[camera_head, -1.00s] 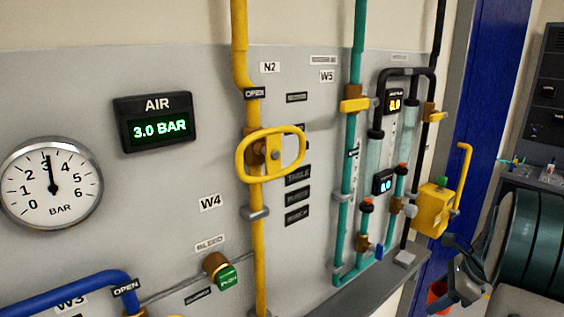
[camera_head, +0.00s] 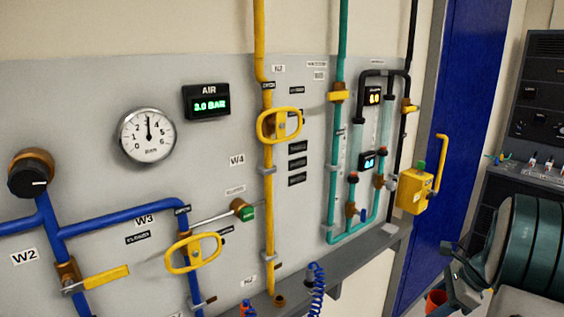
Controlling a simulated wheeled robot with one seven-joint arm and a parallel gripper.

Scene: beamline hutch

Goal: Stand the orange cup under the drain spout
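The orange cup (camera_head: 435,302) shows at the bottom right, partly cut by the lower picture edge and partly covered by my gripper. The fingers' contact with the cup is hidden. I cannot pick out the drain spout for certain among the panel's pipes and fittings.
The grey panel carries a yellow pipe (camera_head: 265,190), green pipes (camera_head: 334,180), blue pipes (camera_head: 120,218) and a gauge (camera_head: 147,136). A yellow box (camera_head: 415,191) with a lever juts out near the gripper. A grey ledge (camera_head: 370,255) runs below the green pipes. A control console (camera_head: 535,130) stands right.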

